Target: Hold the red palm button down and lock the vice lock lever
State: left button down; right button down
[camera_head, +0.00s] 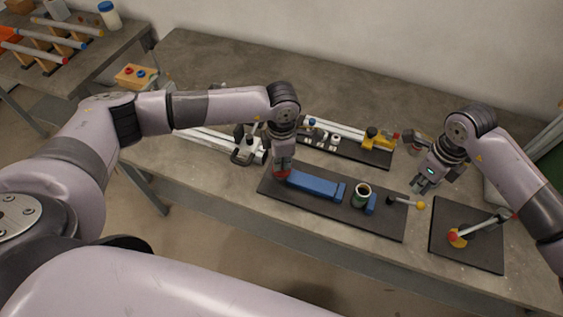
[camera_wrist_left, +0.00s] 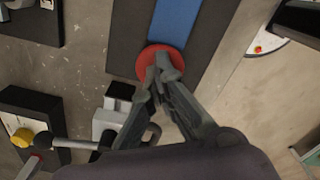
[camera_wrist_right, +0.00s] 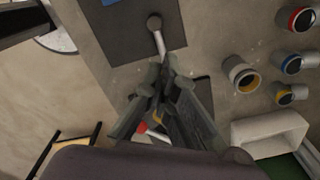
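The red palm button (camera_head: 282,174) sits at the left end of the dark plate (camera_head: 300,200) that carries the blue vice (camera_head: 315,184). My left gripper (camera_head: 283,163) is shut, its fingertips on or just over the button. The left wrist view shows the button (camera_wrist_left: 151,62) beneath the tips; how far it is pressed I cannot tell. The lock lever (camera_head: 404,202), with a black pivot and yellow knob, points right at the plate's right end. My right gripper (camera_head: 415,186) looks shut and empty, just above and behind the knob. In the right wrist view its fingers hide the lever's (camera_wrist_right: 158,40) far end.
A separate dark plate (camera_head: 440,232) at the right bears another lever with a red knob (camera_head: 503,214). A fixture with a yellow block (camera_head: 380,138) stands behind the vice. Several coloured-ring cylinders (camera_wrist_right: 291,64) show in the right wrist view.

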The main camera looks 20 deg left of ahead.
aim_at(412, 203)
jog(key=c, duration=2.3)
grip_release()
jog(key=shift+f, duration=0.1)
jog(key=o, duration=0.4)
jog(key=shift+o, duration=1)
jog(key=shift+w+d+r+n, duration=0.2)
jog(key=shift+w+r+n, duration=0.1)
jog(key=shift+r+n, duration=0.1)
notch_tip(412, 203, up, 3)
jog(key=w+d+n+g, duration=0.1)
jog(key=w+n+g, duration=0.1)
jog(key=n, duration=0.3)
jog(key=f, duration=0.3)
jog(key=s+f, duration=0.1)
jog(key=f, duration=0.3)
jog(key=s+f, duration=0.1)
jog(key=f, duration=0.3)
jog(key=shift+s+d, duration=0.1)
grip_shut()
jog(key=shift+r, duration=0.1)
